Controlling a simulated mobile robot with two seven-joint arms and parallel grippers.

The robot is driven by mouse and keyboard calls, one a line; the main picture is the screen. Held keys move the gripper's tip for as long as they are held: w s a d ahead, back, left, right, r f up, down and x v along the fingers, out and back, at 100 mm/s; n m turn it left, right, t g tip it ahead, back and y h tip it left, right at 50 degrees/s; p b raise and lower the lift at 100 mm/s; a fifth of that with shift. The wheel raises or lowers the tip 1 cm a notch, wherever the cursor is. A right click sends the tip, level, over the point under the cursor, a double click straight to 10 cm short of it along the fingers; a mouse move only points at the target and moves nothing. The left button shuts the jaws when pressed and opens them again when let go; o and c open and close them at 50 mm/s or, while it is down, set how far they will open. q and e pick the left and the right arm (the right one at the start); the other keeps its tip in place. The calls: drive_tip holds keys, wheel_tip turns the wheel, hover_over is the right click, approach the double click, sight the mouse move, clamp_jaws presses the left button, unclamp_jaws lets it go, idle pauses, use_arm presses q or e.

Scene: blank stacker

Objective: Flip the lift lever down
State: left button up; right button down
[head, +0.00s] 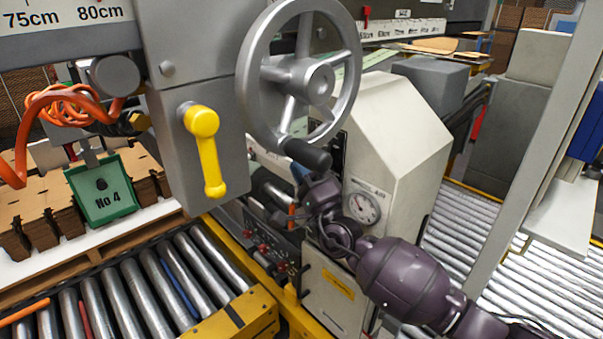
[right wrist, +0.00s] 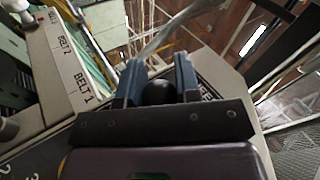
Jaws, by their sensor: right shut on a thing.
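A yellow lever (head: 208,150) is mounted on a grey box at centre left in the head view. Its handle hangs down from a round pivot at its top. No label on it can be read, so I cannot tell for certain that it is the lift lever. My right gripper (head: 312,172) is at the bottom of a large grey handwheel (head: 245,75), right of the yellow lever and apart from it. It is shut on the wheel's black handle (head: 307,154), which also shows between the fingers in the right wrist view (right wrist: 158,93). My left gripper is not in view.
A pale machine housing (head: 405,125) with a dial gauge (head: 362,208) stands right of the wheel. A panel with small red-tipped controls (head: 263,249) is below. Orange hose (head: 60,100), a green "No 4" tag (head: 103,192) and metal rollers (head: 130,295) lie left. The space before the yellow lever looks clear.

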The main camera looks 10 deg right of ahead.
drive_tip(key=shift+f+n+y, duration=0.4)
drive_tip(key=shift+n, duration=0.2)
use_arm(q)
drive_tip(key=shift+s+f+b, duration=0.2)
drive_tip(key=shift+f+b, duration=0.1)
use_arm(e)
drive_tip(key=shift+g, duration=0.3)
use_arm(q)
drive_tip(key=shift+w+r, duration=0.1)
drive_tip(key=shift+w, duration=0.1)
use_arm(e)
drive_tip(key=shift+r, duration=0.15)
drive_tip(key=c, duration=0.9)
unclamp_jaws()
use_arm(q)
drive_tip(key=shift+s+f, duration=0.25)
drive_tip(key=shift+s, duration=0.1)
use_arm(e)
drive_tip(key=shift+o, duration=0.5)
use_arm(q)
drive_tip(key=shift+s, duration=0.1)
